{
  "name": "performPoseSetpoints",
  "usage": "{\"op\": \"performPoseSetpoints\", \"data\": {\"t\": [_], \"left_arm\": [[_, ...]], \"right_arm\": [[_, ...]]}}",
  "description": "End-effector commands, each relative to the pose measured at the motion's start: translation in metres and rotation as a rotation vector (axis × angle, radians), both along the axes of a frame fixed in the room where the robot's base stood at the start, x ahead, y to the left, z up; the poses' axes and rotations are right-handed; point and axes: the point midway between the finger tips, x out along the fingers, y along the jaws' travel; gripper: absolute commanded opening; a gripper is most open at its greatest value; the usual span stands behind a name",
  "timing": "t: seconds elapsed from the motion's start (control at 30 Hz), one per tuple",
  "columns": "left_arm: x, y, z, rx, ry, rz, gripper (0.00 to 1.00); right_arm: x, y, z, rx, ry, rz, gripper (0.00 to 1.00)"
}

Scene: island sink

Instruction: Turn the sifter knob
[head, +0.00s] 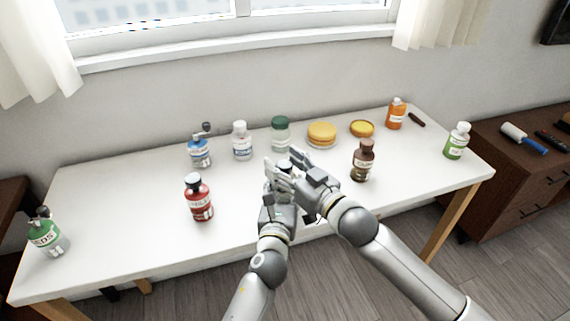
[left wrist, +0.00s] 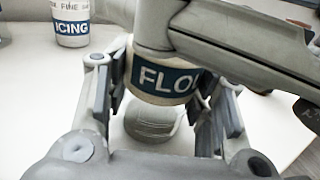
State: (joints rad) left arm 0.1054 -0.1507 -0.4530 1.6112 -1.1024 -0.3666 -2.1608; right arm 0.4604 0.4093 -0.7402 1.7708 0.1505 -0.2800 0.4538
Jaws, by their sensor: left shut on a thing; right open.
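A cream canister with a blue band reading "FLOU" (left wrist: 170,75) stands between my left gripper's fingers (left wrist: 158,95) in the left wrist view; I take it for the sifter. My left gripper is shut on its sides. My right gripper (head: 285,178) is open in the head view, its fingers over and beside the canister's top. In the left wrist view my right gripper and arm cross above the canister and cover its top, so its knob cannot be made out.
The white table (head: 130,220) also holds a red bottle (head: 198,199), blue crank canister (head: 199,153), icing bottle (head: 242,142), green-lidded jar (head: 280,135), brown bottle (head: 362,161) and green seeds canister (head: 46,236).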

Motion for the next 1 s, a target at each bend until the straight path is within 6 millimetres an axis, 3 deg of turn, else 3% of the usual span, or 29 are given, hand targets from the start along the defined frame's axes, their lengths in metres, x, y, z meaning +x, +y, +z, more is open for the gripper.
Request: {"op": "performPoseSetpoints", "data": {"t": [0.17, 0.6, 1.0], "left_arm": [[0.0, 0.0, 0.0, 0.0, 0.0, 0.001, 0.23], [0.0, 0.0, 0.0, 0.0, 0.0, 0.0, 0.23], [0.0, 0.0, 0.0, 0.0, -0.001, 0.0, 0.23]], "right_arm": [[-0.01, -0.009, -0.001, 0.0, 0.001, -0.001, 0.55], [-0.078, -0.061, -0.002, -0.001, 0.003, 0.0, 0.55], [-0.095, -0.074, 0.0, 0.0, 0.0, 0.0, 0.55]]}}
